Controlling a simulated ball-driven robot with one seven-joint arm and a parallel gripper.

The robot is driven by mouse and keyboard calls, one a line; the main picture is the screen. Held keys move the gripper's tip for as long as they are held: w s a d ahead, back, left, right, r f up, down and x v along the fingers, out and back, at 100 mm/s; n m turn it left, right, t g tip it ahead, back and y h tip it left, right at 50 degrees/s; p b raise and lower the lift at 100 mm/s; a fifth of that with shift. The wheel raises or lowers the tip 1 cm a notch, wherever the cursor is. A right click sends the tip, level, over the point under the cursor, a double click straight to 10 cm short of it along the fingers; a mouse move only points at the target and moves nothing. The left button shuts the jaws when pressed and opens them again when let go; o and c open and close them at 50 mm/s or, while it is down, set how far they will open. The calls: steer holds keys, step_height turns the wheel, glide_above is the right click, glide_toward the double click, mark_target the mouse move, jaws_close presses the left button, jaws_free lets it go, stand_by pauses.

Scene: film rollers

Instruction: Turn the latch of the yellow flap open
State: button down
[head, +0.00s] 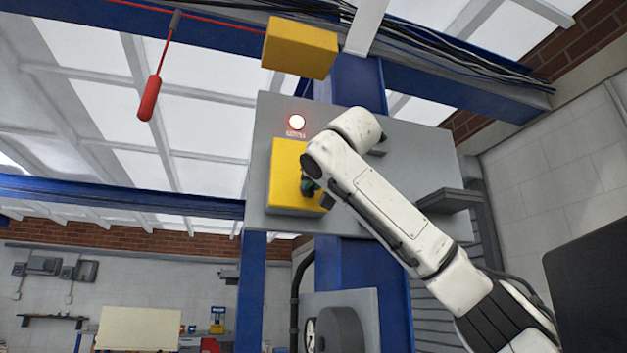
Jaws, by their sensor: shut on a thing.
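The yellow flap (285,163) is a box-like cover on the grey panel (400,160), below a small lit round lamp. It looks closed. My gripper (307,187) is at the right part of the flap's front, mostly hidden behind my white arm. A small dark green part shows at the gripper. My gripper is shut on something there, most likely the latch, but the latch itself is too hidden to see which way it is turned.
A second yellow box (300,47) is mounted above the panel. A red handle (149,98) hangs from a red cord at upper left. A grey ledge (449,200) juts out at the panel's lower right. Blue beams (346,270) stand behind. Space left of the panel is open.

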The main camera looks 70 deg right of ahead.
steer(key=shift+w+a+f+n+p, duration=0.1)
steer(key=shift+n+p, duration=1.65)
steer(key=shift+n, duration=2.15)
steer(key=shift+w+a+f+n+p, duration=0.1)
steer(key=shift+n+p, duration=1.6)
steer(key=shift+n, duration=2.5)
steer(key=c, duration=1.1)
jaws_free()
steer(key=b+v, duration=0.2)
steer(key=v, duration=0.8)
steer(key=shift+s+a, duration=0.25)
steer(key=shift+s, duration=0.05)
steer(key=shift+f, duration=0.1)
